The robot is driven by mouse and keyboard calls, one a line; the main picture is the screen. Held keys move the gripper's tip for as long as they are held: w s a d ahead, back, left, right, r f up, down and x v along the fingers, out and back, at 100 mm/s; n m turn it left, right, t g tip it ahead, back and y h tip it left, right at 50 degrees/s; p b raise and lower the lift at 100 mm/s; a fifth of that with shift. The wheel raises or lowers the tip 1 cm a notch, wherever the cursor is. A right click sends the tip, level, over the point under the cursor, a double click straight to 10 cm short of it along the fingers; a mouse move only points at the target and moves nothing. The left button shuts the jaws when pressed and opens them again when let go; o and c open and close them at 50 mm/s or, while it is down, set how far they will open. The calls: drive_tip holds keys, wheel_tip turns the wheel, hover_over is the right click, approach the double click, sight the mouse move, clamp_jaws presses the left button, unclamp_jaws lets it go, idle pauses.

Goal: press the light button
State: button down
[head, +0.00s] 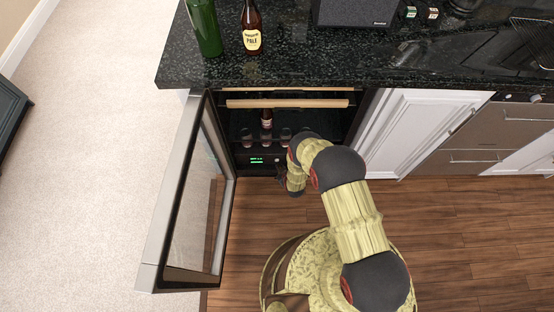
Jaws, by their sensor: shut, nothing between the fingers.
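The wine cooler's control panel (257,160) shows green lit marks low inside the open cooler. The separate light button is too small to make out. My gripper (281,173) is at the cooler's opening, just right of and slightly below the green marks. It is small and dark in this view and partly hidden by my wrist. It is shut and holds nothing. I cannot tell whether its tips touch the panel.
The cooler's glass door (190,200) stands open on the left. A wooden-edged shelf (287,103), a bottle (266,117) and several glasses are inside. The dark counter (330,60) overhangs above. White cabinets (425,125) are on the right, with open wooden floor before them.

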drive_tip(key=shift+s, duration=0.3)
drive_tip(key=shift+s+a+p, duration=0.1)
drive_tip(key=shift+s+p, duration=0.35)
drive_tip(key=shift+s, duration=2.45)
drive_tip(key=shift+f, duration=0.1)
